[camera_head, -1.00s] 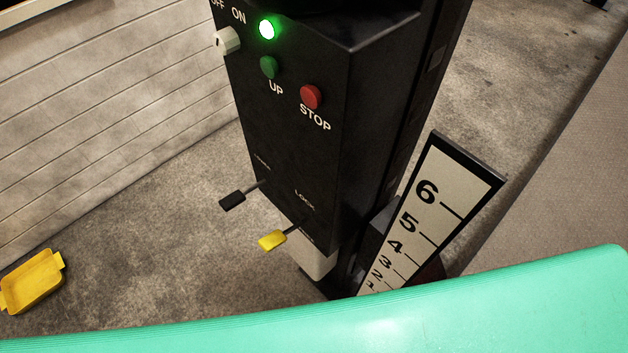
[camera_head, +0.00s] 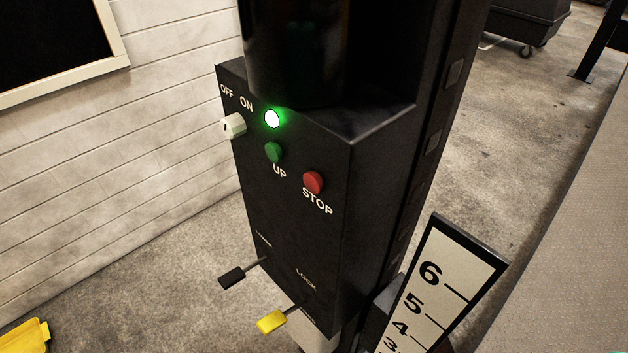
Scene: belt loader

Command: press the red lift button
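The red button (camera_head: 313,182), labelled STOP, sits on the sloping front of a black control box (camera_head: 300,235). The green UP button (camera_head: 274,152) is to its left and a little higher. A lit green lamp (camera_head: 272,118) glows above the green button. A white OFF/ON knob (camera_head: 234,126) is at the box's left edge. Nothing covers the red button. Neither of my grippers is in view.
A black-handled lever (camera_head: 232,278) and a yellow-handled LOCK lever (camera_head: 272,320) stick out low on the box. A numbered scale board (camera_head: 440,285) stands at the right. A yellow tray (camera_head: 25,338) is at the lower left. A grey belt surface (camera_head: 560,260) runs along the right.

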